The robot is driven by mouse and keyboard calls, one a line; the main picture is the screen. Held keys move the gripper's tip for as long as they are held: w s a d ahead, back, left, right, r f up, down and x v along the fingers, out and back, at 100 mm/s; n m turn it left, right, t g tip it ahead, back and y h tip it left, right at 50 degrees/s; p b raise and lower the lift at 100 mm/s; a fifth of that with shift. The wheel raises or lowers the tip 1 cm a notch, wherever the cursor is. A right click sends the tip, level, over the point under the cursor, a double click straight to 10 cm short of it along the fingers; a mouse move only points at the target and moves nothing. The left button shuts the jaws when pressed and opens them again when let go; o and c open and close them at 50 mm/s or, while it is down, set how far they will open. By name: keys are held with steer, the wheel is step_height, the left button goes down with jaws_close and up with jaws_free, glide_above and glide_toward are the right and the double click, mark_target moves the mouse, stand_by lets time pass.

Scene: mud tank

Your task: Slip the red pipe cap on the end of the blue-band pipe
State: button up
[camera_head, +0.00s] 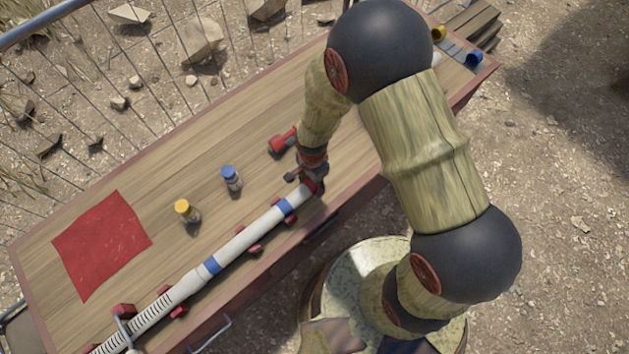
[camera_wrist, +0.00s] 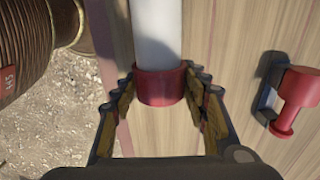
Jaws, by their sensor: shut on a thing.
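The white pipe with blue bands (camera_head: 245,238) lies along the table, its upper right end under my gripper (camera_head: 309,178). In the wrist view the white pipe (camera_wrist: 156,35) comes down from the top. The red cap (camera_wrist: 160,87) sits at the pipe's end, in line with it, and its rim surrounds the pipe. How deep the pipe goes in is hidden. My gripper (camera_wrist: 163,92) has its two fingers on either side of the cap, shut on it. The cap (camera_head: 313,187) shows as a small red patch in the head view, partly covered by the gripper.
Red supports (camera_head: 255,249) hold the pipe near the table's front edge. A yellow-topped bottle (camera_head: 186,211), a blue-topped bottle (camera_head: 231,178) and a red object (camera_head: 281,141) stand behind it. A red mat (camera_head: 102,244) lies at left. The table's back middle is clear.

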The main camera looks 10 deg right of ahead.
mark_target(304, 188)
steer(key=shift+s+a, duration=0.35)
steer(key=shift+a, duration=0.15)
steer(key=shift+s+a, duration=0.2)
steer(key=shift+a, duration=0.05)
steer(key=shift+s+a, duration=0.5)
steer(key=shift+a, duration=0.25)
steer(key=o, duration=0.9)
steer(key=shift+o, duration=0.4)
step_height(304, 188, up, 12)
